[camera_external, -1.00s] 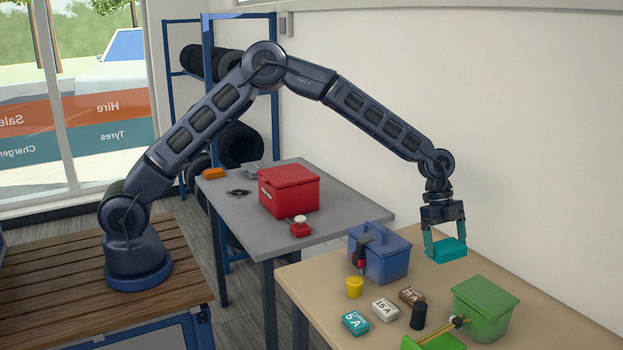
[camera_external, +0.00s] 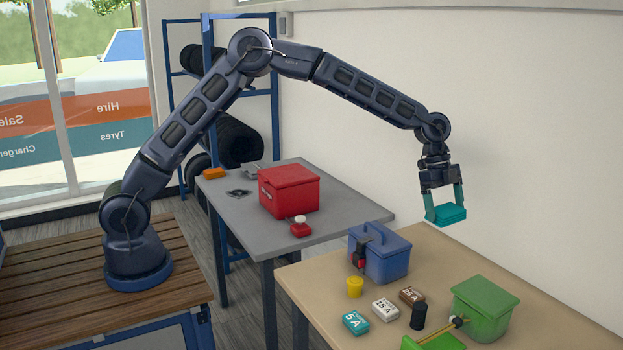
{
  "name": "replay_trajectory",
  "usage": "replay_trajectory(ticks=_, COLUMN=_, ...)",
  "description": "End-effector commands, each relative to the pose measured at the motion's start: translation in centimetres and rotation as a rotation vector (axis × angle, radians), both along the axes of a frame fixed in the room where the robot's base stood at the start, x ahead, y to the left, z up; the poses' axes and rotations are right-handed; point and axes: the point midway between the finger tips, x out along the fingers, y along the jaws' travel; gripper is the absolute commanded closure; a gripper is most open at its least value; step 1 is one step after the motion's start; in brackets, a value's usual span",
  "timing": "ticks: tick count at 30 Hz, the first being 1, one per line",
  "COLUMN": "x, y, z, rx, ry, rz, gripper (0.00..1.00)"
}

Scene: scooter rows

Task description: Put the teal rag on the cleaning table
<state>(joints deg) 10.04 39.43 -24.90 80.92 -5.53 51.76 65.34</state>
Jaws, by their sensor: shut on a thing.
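The teal rag (camera_external: 451,215) is a small folded block. My gripper (camera_external: 444,212) is shut on it and holds it in the air, above the back part of the tan table and right of the blue box. Two tables are in view: a tan table (camera_external: 560,318) at the front right and a grey table (camera_external: 232,205) behind it to the left. I cannot tell from the picture which one is the cleaning table.
The tan table holds a blue box (camera_external: 388,262), a green box (camera_external: 487,312), a yellow pot (camera_external: 355,287), a black cylinder (camera_external: 418,316) and several labelled blocks. The grey table holds a red box (camera_external: 290,192), a small red item (camera_external: 300,229) and an orange block (camera_external: 214,174). The grey table's front right is bare.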

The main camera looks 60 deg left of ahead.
Motion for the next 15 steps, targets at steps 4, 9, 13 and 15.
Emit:
replay_trajectory(ticks=4, x=2.7, y=5.9, z=-1.2, rx=0.002, ry=-0.001, rz=0.160, gripper=0.32)
replay_trajectory(ticks=9, x=5.2, y=12.8, z=-2.6, rx=0.002, ry=-0.001, rz=0.353, gripper=0.32)
replay_trajectory(ticks=13, x=6.7, y=18.3, z=-3.4, rx=0.002, ry=-0.001, rz=0.500, gripper=0.32)
replay_trajectory(ticks=15, x=7.4, y=21.3, z=-3.8, rx=0.002, ry=-0.001, rz=0.581, gripper=0.32)
